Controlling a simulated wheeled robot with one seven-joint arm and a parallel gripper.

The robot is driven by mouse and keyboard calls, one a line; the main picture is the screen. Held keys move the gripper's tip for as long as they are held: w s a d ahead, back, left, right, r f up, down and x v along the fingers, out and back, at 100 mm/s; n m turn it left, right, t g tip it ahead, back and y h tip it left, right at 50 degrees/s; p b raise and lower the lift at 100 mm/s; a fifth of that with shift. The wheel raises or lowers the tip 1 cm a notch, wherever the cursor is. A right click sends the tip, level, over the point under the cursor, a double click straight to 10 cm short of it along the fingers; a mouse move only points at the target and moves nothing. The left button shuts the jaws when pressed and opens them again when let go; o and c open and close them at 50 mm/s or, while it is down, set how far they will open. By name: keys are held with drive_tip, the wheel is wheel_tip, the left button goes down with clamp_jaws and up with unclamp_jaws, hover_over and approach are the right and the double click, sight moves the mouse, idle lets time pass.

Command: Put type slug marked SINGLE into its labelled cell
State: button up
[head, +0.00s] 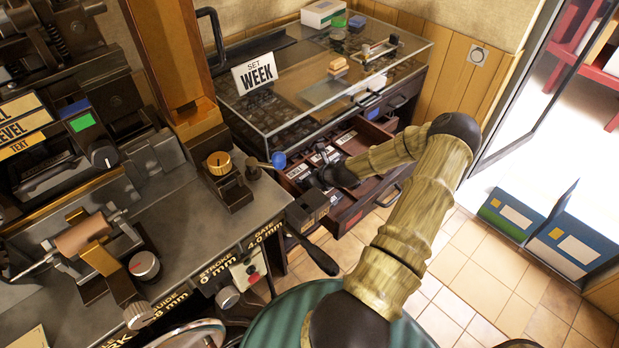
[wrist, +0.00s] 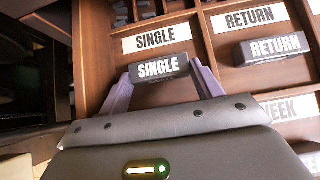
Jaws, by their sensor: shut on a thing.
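A dark type slug with a white SINGLE face (wrist: 159,67) sits between the two purple fingers of my gripper (wrist: 162,78), which is shut on it. The slug is close to the white SINGLE label (wrist: 156,38), just on the near side of it in the wrist view, with its lettering upright. Whether it touches the cell floor cannot be told. In the head view my gripper (head: 321,177) is low over the open type drawer (head: 347,222); the slug is not clear there.
A RETURN slug (wrist: 275,48) lies by its RETURN label (wrist: 249,18) in the cell to the right. A partly covered WEEK label (wrist: 291,108) is nearer. Wooden dividers separate the cells. A glass-topped cabinet with a SET WEEK sign (head: 255,73) stands above the drawer.

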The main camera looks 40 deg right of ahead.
drive_tip(key=o, duration=1.4)
drive_tip(key=shift+c, duration=0.2)
drive_tip(key=shift+s+d+r, duration=0.1)
drive_tip(key=shift+s+r, duration=0.3)
drive_tip(key=shift+r, duration=0.05)
drive_tip(key=a+v, duration=0.1)
drive_tip(key=v, duration=1)
drive_tip(key=shift+d, duration=0.45)
